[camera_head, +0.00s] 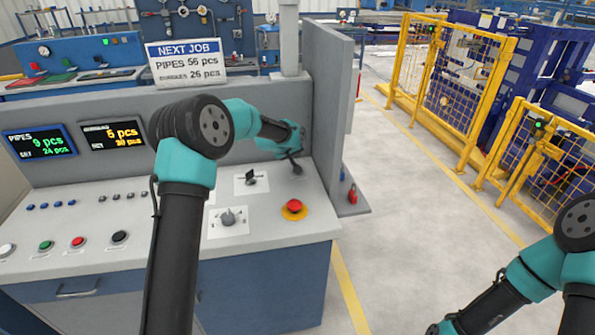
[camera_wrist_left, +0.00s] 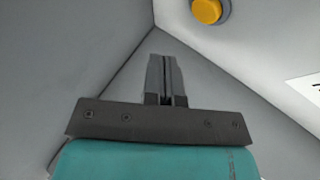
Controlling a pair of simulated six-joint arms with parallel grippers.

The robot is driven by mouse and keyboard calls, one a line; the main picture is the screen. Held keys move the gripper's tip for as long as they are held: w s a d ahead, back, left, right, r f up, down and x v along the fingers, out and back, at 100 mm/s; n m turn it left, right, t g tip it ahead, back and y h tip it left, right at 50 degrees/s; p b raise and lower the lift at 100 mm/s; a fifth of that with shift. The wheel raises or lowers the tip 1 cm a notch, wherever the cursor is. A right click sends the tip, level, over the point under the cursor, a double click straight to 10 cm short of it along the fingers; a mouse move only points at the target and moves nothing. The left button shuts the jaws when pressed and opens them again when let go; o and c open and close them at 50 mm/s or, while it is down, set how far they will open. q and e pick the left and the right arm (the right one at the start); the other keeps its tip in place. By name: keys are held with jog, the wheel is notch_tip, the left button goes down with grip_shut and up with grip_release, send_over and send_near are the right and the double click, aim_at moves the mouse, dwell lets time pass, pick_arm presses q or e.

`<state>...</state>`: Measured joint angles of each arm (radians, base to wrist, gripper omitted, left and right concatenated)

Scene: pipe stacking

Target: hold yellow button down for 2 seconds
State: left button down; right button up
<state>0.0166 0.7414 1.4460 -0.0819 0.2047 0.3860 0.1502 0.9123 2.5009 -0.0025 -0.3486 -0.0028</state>
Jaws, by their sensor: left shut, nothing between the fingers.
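The yellow button (camera_wrist_left: 207,11) is round with a grey collar, at the top edge of the left wrist view on a light grey panel. I cannot make it out in the head view, where my left arm covers part of the console. My left gripper (camera_head: 297,168) is over the right rear of the console top, close to the side wall. In the left wrist view its fingers (camera_wrist_left: 164,72) are shut with nothing between them. They are apart from the button, which lies up and to the right of the fingertips. My right gripper is not visible; only part of that arm shows.
A red mushroom button on a yellow base (camera_head: 294,206) sits in front of my left gripper. Rotary switches (camera_head: 229,217) are to its left. A grey side wall (camera_head: 328,110) rises at the console's right end. Open floor (camera_head: 415,220) lies beyond.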

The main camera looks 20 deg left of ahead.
pick_arm(q)
jog(key=shift+f, duration=1.8)
jog(key=shift+f, duration=0.1)
dwell(0.6)
jog(key=shift+f, duration=0.3)
jog(key=shift+f, duration=0.45)
dwell(1.8)
jog(key=shift+r, duration=0.1)
dwell(1.4)
jog(key=shift+r, duration=0.75)
jog(key=shift+r, duration=2.5)
